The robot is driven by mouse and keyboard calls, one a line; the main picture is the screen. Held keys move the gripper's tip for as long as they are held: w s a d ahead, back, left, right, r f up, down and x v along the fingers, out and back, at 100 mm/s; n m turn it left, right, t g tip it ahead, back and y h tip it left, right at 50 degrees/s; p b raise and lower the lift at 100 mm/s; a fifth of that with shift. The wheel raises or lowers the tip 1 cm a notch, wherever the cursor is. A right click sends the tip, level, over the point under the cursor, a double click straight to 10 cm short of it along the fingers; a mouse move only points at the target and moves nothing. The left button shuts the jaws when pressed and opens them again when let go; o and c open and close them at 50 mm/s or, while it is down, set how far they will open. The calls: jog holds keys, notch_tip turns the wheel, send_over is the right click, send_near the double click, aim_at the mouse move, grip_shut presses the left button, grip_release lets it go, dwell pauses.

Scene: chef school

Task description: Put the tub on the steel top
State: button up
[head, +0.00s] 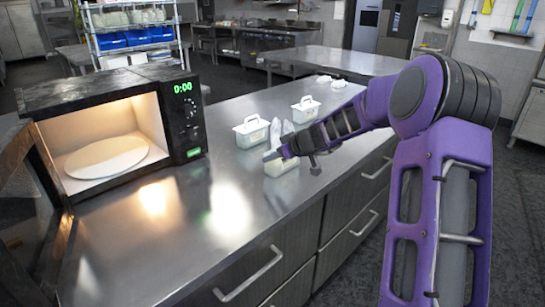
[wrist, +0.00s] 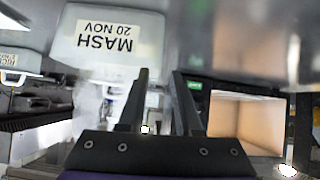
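A pale tub (head: 281,168) is on the steel top (head: 225,205), partly hidden behind my gripper in the head view. A pale tub labelled "MASH 20 NOV" (wrist: 105,42) shows large and upside down in the wrist view. Two more white lidded tubs stand farther back, one on the left (head: 251,132) and one on the right (head: 305,109). My gripper (head: 272,157) is at the near tub, low over the counter. In the wrist view its two fingers (wrist: 161,75) stand apart with nothing visible between them. I cannot tell whether a finger touches the tub.
An open, lit microwave (head: 108,130) with a plate inside stands on the left of the counter. Whitish upright items (head: 280,132) stand just behind the near tub. Free counter lies in front of the microwave. Drawer handles (head: 250,276) stick out from the counter front.

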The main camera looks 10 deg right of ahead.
jog(key=v, duration=1.1)
jog(key=shift+s+r+b, duration=0.2)
jog(key=shift+r+b, duration=0.05)
jog(key=shift+b, duration=0.15)
